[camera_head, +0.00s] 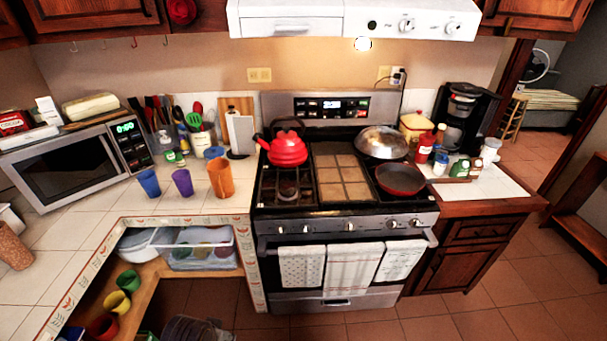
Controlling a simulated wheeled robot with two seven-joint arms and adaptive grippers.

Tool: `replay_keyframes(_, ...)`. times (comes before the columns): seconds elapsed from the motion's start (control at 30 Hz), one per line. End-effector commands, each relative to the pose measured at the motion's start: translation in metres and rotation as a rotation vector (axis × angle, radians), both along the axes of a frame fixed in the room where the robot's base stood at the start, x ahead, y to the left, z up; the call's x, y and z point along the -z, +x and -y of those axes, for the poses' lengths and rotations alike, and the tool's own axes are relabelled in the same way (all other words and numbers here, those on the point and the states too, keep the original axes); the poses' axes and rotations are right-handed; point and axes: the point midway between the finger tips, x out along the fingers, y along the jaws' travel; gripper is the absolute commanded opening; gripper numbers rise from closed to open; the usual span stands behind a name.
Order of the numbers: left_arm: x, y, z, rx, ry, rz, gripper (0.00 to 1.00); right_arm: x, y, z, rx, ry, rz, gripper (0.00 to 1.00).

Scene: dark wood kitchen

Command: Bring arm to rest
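Neither of my grippers nor any part of my arms shows in the head view. The view looks down on a kitchen with a stove (345,225) in the middle and a tiled counter (120,215) on the left. No object is seen in a gripper here.
A red kettle (287,150), a wok (381,142) and a red pan (400,179) stand on the stove. A blue cup (149,183), a purple cup (182,182) and an orange cup (221,179) stand near the counter's inner edge. A microwave (70,165) is left. Floor (480,290) is clear lower right.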

Motion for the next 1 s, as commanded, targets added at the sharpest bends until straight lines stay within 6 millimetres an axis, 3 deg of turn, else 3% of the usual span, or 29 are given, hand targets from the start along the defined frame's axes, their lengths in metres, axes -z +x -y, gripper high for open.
replay_keyframes(0.47, 0.129, -0.002, 0.001, 0.007, 0.003, -0.045, 0.31, 0.0, 0.0, 0.0, 0.0, 0.0, 0.0, 0.4)
replay_keyframes(1.0, 0.263, -0.044, -0.004, 0.015, 0.007, -0.092, 0.31, 0.0, 0.0, 0.0, 0.0, 0.0, 0.0, 0.4)
